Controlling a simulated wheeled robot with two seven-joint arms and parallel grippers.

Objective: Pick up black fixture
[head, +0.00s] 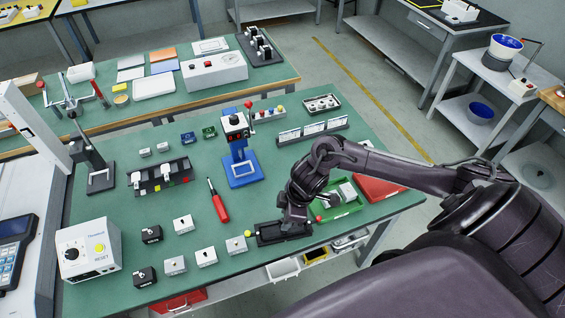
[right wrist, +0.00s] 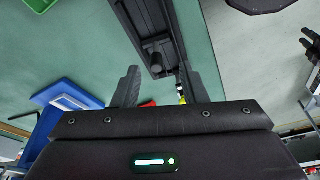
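The black fixture (head: 268,234) is a long, low dark tray-like piece near the front edge of the green table. My right gripper (head: 294,216) is over it, reached in from the right, and hides part of it. In the right wrist view the fixture (right wrist: 142,22) has raised edges and a dark round part inside. There the right gripper (right wrist: 160,88) has its two fingers spread apart, with the fixture's end in line with the gap. Whether the fingers touch it I cannot tell. My left gripper is not in view.
A green bin (head: 345,208) and a red tray (head: 375,188) lie right of the fixture. A white bin (head: 283,268) sits below the table edge.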

